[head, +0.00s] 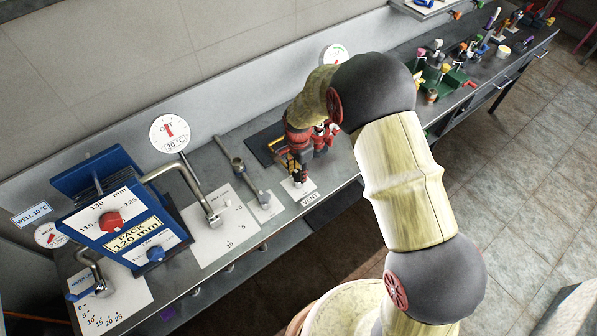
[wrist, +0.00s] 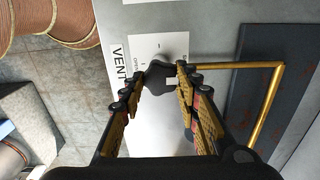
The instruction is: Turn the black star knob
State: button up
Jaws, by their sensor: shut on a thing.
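The black star knob (wrist: 160,76) sits on a white plate (wrist: 168,46) beside the label VENT (wrist: 121,64) in the wrist view. My gripper (wrist: 161,78) has its two fingers on either side of the knob and is shut on it. In the head view my gripper (head: 297,178) reaches down to the white vent plate on the bench. The knob is mostly hidden there by the fingers.
A brass bent rod (wrist: 272,97) stands close beside my gripper, over a dark pad (wrist: 270,60). Coloured knobs and fittings crowd the far right bench.

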aim_at(298, 174)
jog(key=o, duration=1)
jog(key=shift+o, duration=0.7)
notch_tip(298, 174, up, 12)
